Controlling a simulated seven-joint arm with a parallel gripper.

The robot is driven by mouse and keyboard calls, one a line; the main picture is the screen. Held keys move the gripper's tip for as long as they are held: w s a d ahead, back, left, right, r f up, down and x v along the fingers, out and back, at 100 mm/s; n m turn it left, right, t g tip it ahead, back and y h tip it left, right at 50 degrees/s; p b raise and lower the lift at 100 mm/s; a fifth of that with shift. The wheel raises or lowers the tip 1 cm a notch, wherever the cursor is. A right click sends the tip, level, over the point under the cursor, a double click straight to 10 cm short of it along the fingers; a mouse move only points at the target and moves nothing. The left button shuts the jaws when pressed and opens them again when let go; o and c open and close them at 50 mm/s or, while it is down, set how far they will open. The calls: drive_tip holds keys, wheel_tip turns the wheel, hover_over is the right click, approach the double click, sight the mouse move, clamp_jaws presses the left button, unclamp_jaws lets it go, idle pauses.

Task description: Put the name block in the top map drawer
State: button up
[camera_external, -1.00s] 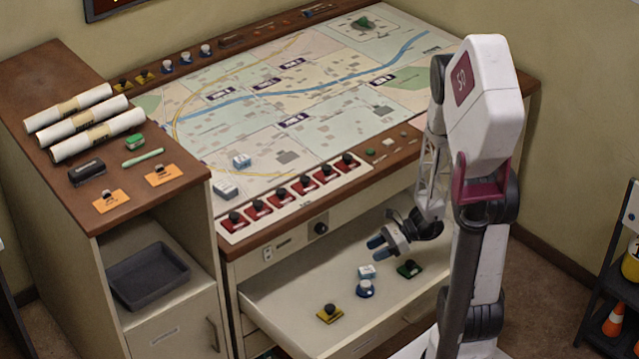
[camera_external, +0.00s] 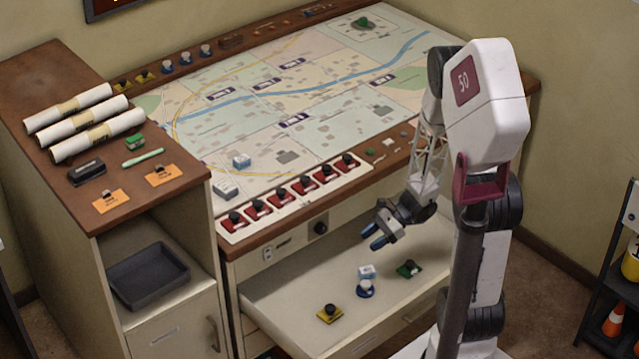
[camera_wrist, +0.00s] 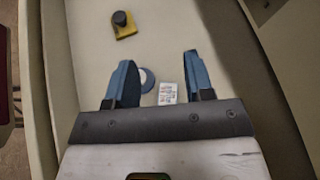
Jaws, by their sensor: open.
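The open top drawer (camera_external: 290,297) pulls out below the map console. In it lies a small white block with printed marks (camera_external: 367,270), which may be the name block; it also shows in the wrist view (camera_wrist: 167,93). It stands right beside a round blue-and-white piece (camera_external: 365,289). My gripper (camera_external: 374,237) is open and empty, above the back part of the drawer. In the wrist view, the block and the round piece appear between the blue fingers (camera_wrist: 158,62), below them.
A yellow piece with a black knob (camera_external: 329,313) and a green one (camera_external: 409,269) are also in the drawer. A row of red switches (camera_external: 290,196) lines the console edge above. A side cabinet with rolled maps (camera_external: 98,135) stands left. The drawer's left part is clear.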

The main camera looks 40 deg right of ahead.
drive_tip(key=s+a+r+n+g+h, duration=0.25)
drive_tip(key=a+r+n, duration=0.25)
drive_tip(key=r, duration=0.6)
drive_tip(key=s+a+r+n+g+h, duration=0.2)
drive_tip(key=s+a+r+n+h, duration=0.3)
drive_tip(key=r, duration=0.6)
drive_tip(key=s+a+r+n+t+h, duration=0.3)
drive_tip(key=s+r+n, duration=0.6)
drive_tip(key=r, duration=0.7)
drive_tip(key=s+t+h, duration=0.1)
drive_tip(key=s+h, duration=0.1)
drive_tip(key=s, duration=0.1)
drive_tip(key=shift+s+n, duration=0.3)
drive_tip(key=shift+s, duration=0.1)
